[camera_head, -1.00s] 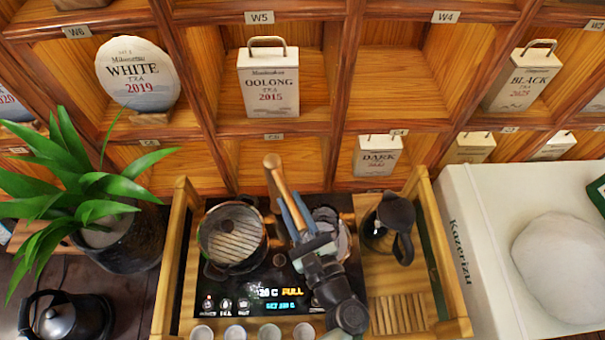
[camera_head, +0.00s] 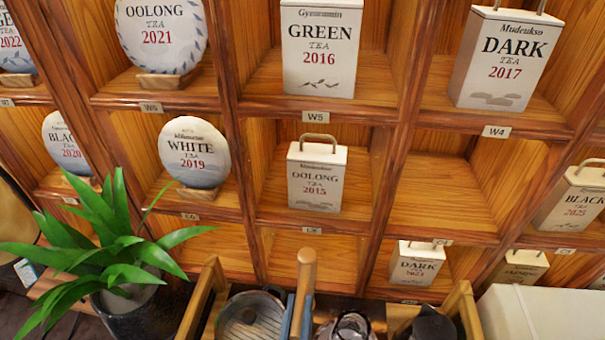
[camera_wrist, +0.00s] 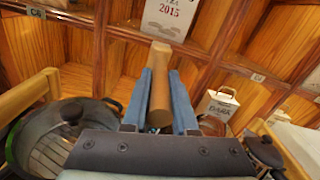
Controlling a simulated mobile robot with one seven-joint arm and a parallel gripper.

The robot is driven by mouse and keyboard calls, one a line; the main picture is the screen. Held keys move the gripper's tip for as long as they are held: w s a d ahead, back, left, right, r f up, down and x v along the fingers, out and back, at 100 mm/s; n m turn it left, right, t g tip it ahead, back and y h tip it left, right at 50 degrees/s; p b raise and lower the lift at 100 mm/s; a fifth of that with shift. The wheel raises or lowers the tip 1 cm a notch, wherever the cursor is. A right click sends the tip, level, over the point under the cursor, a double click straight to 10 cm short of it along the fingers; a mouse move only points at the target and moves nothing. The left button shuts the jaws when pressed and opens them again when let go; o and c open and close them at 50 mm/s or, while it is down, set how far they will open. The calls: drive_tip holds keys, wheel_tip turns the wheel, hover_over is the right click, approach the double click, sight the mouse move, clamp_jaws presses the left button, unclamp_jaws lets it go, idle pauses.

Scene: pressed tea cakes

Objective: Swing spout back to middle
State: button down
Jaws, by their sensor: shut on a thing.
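The light wooden piece of the spout (camera_wrist: 160,85) stands up between the two blue fingers of my gripper (camera_wrist: 160,95) in the wrist view. My gripper is shut on it. In the head view the wooden piece (camera_head: 305,278) rises near the lower middle. It is between a lidded glass pot (camera_head: 252,318) on the left and a glass vessel (camera_head: 353,326) on the right. The lower part of the spout is hidden behind my gripper, and the frame's bottom edge cuts off the tray.
Shelves with tea boxes stand close behind, including the Oolong 2015 box (camera_head: 317,180) and a small Dark box (camera_head: 416,264). A dark kettle (camera_head: 432,326) stands at right on the tray. A potted plant (camera_head: 110,240) is at left and a white box (camera_head: 540,312) at right.

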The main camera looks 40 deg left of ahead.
drive_tip(key=shift+f, duration=0.1)
drive_tip(key=c, duration=0.7)
unclamp_jaws()
drive_tip(key=shift+s, duration=0.1)
drive_tip(key=b+v, duration=0.3)
drive_tip(key=v, duration=0.9)
drive_tip(key=shift+s+d, duration=0.25)
drive_tip(key=shift+s, duration=0.1)
